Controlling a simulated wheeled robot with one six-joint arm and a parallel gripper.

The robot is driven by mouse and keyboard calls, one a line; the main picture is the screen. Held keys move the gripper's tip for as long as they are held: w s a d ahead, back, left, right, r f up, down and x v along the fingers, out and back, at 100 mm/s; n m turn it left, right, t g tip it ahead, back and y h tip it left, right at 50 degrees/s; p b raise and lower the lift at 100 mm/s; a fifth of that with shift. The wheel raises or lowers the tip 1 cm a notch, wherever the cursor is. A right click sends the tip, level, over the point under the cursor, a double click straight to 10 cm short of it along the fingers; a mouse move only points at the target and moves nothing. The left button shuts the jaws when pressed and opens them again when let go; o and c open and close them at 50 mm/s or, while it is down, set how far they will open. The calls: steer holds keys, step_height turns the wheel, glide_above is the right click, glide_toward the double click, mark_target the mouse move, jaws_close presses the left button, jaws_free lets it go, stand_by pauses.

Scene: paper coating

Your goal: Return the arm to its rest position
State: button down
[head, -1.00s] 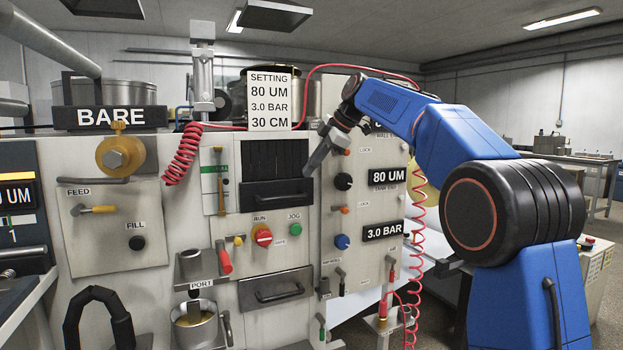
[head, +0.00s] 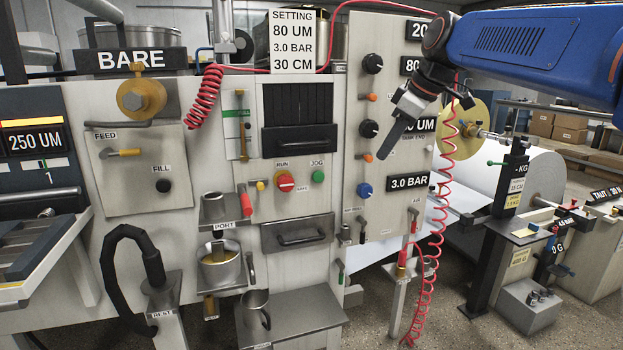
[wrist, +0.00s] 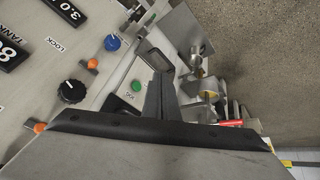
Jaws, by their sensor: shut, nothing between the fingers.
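My gripper (head: 391,146) hangs at the right side of the machine panel in the head view, in front of the column of knobs and displays. Its fingers point down and to the left, and it is shut and empty. My blue arm reaches in from the upper right. In the wrist view the closed fingers (wrist: 160,95) show in the middle, with a black knob (wrist: 71,91) and a blue knob (wrist: 112,42) beyond them to the left. The fingertips look apart from the panel, but the exact gap is hard to tell.
The machine panel (head: 345,285) carries a red RUN knob (head: 285,182), a green JOG button (head: 317,174) and a 3.0 BAR display (head: 408,181). A coiled red hose (head: 437,225) hangs right of the gripper. A large paper roll (head: 530,180) stands further right.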

steer(key=s+d+f+m+h, duration=0.1)
steer(key=s+d+f+m, duration=0.3)
steer(key=s+f, duration=0.6)
steer(key=s+d+f+m+h, duration=0.1)
steer(key=s+d+f+m, duration=0.2)
steer(key=s+f, duration=0.7)
steer(key=s+d+f+m+h, duration=0.1)
steer(key=s+d+f+m, duration=0.3)
steer(key=s+f, duration=0.6)
steer(key=shift+s+d+m+h, duration=0.3)
steer(key=shift+s+m+h, duration=0.1)
steer(key=shift+s+m, duration=0.3)
